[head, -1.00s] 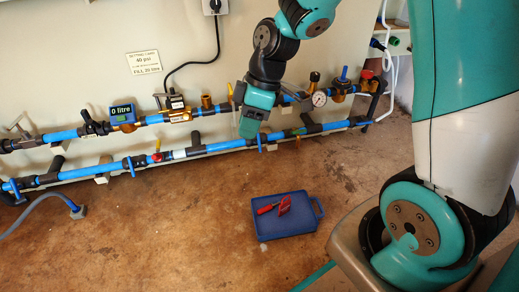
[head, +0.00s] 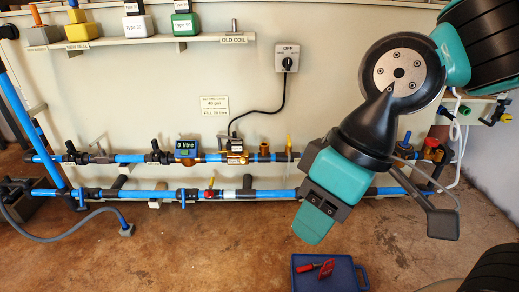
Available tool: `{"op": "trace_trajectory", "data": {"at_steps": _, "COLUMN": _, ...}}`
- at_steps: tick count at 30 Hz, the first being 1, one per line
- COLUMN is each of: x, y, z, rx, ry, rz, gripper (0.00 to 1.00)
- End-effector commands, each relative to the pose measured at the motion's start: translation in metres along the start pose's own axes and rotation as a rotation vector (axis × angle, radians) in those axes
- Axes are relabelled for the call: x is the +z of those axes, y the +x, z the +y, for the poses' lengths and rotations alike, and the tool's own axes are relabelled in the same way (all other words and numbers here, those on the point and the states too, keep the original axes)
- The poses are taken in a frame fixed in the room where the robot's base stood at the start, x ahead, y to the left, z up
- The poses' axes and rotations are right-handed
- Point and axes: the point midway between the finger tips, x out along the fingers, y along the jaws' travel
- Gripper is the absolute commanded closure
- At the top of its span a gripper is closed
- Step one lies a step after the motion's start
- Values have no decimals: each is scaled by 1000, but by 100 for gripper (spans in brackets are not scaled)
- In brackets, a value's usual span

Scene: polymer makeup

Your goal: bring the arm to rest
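My gripper (head: 313,223) shows in the head view at centre right, in front of the pipe rig. It points down and left, with a teal tip below a dark grey and teal wrist. I see its tip from one side, so the gap between the fingers does not show. Nothing held is visible. My arm (head: 398,80) comes in from the upper right, bent at a large black joint. The gripper hides part of the lower pipe behind it.
Blue pipes (head: 130,193) with valves and a meter (head: 187,147) run along the panel. An OFF switch (head: 287,58) and a shelf (head: 143,41) with coloured boxes are above. A blue tray (head: 303,284) with a red-handled tool (head: 327,268) lies on the floor.

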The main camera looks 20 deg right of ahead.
Motion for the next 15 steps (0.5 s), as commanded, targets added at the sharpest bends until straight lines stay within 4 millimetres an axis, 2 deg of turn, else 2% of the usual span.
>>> {"op": "trace_trajectory", "data": {"at_steps": 1, "x": -4, "y": -16, "z": -5, "rx": 0, "ry": 0, "rz": 1, "gripper": 69}}
{"op": "trace_trajectory", "data": {"at_steps": 5, "x": -12, "y": -51, "z": -16, "rx": 0, "ry": 0, "rz": 1, "gripper": 69}}
{"op": "trace_trajectory", "data": {"at_steps": 15, "x": -38, "y": -172, "z": -53, "rx": 0, "ry": -1, "rz": 1, "gripper": 69}}
